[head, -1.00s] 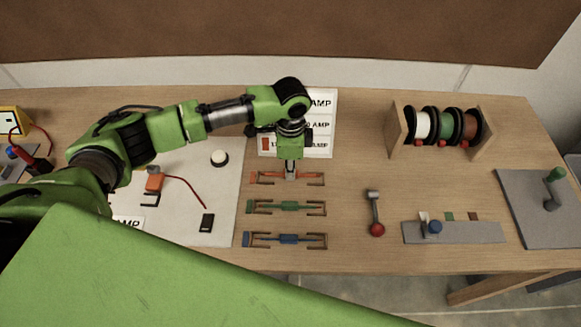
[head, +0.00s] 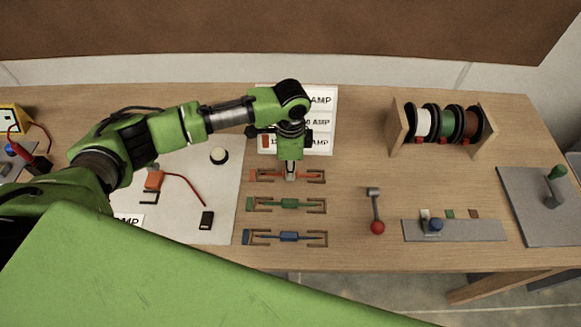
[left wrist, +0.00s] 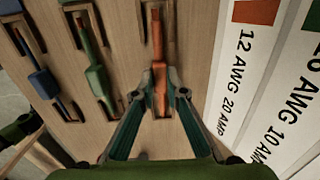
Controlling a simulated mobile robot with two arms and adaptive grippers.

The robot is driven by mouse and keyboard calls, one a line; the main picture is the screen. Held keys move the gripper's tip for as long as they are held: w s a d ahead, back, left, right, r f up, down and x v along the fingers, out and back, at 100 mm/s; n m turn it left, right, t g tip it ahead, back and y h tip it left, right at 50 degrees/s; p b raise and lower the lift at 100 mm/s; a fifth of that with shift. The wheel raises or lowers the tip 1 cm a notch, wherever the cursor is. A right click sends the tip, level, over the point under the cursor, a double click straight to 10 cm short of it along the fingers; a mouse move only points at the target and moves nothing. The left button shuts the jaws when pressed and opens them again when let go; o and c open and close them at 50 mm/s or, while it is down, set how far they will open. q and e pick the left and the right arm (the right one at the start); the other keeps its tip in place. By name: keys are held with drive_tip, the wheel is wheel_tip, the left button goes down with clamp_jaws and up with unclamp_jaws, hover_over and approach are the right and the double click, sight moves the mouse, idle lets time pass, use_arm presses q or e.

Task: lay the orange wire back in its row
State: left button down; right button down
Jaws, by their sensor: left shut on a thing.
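The orange wire (head: 267,176) lies along the top row of brackets, level with the bracketed row and parallel to the wires below it. My left gripper (head: 290,177) points down and is shut on the middle of the orange wire. In the left wrist view, the fingertips (left wrist: 160,88) close on the orange wire (left wrist: 157,45), which runs along between the brown brackets (left wrist: 143,22). Whether the wire rests fully on the wood cannot be told.
A green wire (head: 290,205) and a blue wire (head: 289,237) lie in the rows below. White AMP label cards (head: 322,122) stand behind. A spool rack (head: 398,138), a red-knobbed lever (head: 376,215) and a grey plate (head: 480,231) are to the right.

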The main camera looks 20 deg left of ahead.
use_arm(q)
drive_tip(key=c, duration=2)
unclamp_jaws()
drive_tip(key=shift+o, duration=0.2)
use_arm(e)
drive_tip(key=shift+d, duration=0.15)
drive_tip(key=shift+d, duration=0.15)
